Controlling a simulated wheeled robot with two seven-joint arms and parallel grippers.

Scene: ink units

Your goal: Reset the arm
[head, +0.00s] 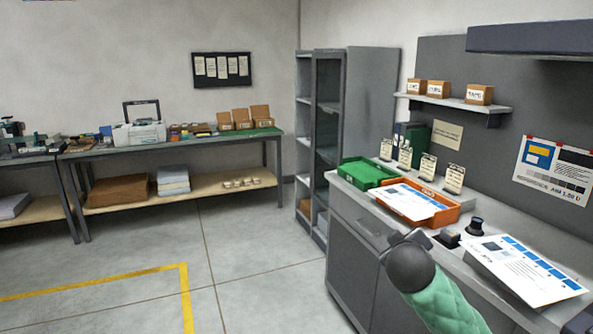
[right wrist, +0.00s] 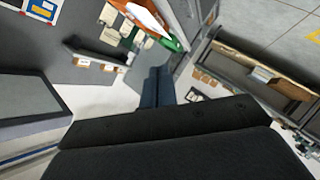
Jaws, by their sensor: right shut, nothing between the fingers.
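My right arm, in a green sleeve, comes in from the bottom right of the head view. Its dark right gripper (head: 418,237) is raised in front of the grey counter, overlapping its front edge in the picture. In the right wrist view the right gripper's two fingers (right wrist: 157,76) are together and empty. The wrist view is tilted, with the counter items at its top. My left gripper is not in view.
On the counter (head: 352,191) are a green tray (head: 366,173), an orange tray (head: 445,214) with a printed sheet, small dark items (head: 475,227) and printed sheets (head: 522,271). Grey shelves (head: 303,150) and a workbench (head: 180,150) stand farther back. The floor at left is clear.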

